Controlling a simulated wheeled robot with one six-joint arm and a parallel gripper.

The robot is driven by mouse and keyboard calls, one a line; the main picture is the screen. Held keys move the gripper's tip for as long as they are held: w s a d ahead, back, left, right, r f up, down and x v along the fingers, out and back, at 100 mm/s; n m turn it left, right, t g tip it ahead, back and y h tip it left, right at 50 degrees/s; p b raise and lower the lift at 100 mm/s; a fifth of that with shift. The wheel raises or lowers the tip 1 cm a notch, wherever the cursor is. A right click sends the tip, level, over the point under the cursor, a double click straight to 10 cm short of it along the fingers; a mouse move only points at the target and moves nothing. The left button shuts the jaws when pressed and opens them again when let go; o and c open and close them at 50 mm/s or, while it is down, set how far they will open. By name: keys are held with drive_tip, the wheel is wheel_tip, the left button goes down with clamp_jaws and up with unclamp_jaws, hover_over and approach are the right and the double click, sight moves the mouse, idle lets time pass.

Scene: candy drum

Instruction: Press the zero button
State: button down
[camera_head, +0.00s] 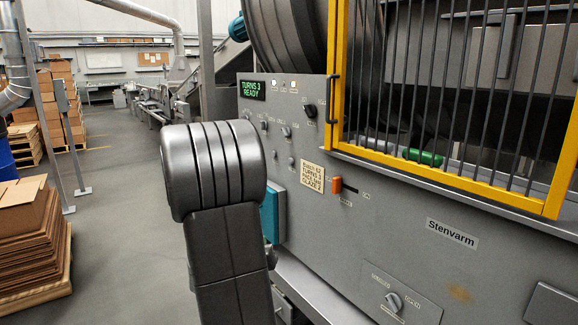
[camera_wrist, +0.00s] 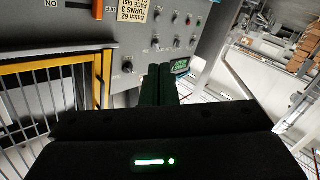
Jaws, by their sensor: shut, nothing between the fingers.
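The grey control panel (camera_head: 315,225) carries a green-lit display (camera_head: 251,90) reading "TURNS 3 READY", with small buttons and knobs (camera_head: 287,131) beside and below it. Their labels are too small to read, so I cannot tell which one is the zero button. In the wrist view my gripper (camera_wrist: 160,68) is shut and empty, its dark fingers pointing at the panel close to the display (camera_wrist: 181,66). A black knob (camera_wrist: 127,67) is just left of the fingers. Whether the fingertips touch the panel is unclear. In the head view the gripper is hidden.
A yellow-framed barred guard (camera_head: 333,80) stands right of the controls; it also shows in the wrist view (camera_wrist: 100,75). An orange lever (camera_head: 337,185) sticks out beside a paper note (camera_head: 312,177). Cardboard stacks (camera_head: 28,225) stand left; the floor between is clear.

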drive_tip(key=h, duration=0.2)
drive_tip(key=a+m+t+h, duration=0.1)
drive_tip(key=h, duration=0.1)
drive_tip(key=s+h, duration=0.1)
drive_tip(key=h, duration=0.2)
drive_tip(key=shift+a+r+m+t, duration=0.35)
drive_tip(key=shift+a+m+t, duration=0.05)
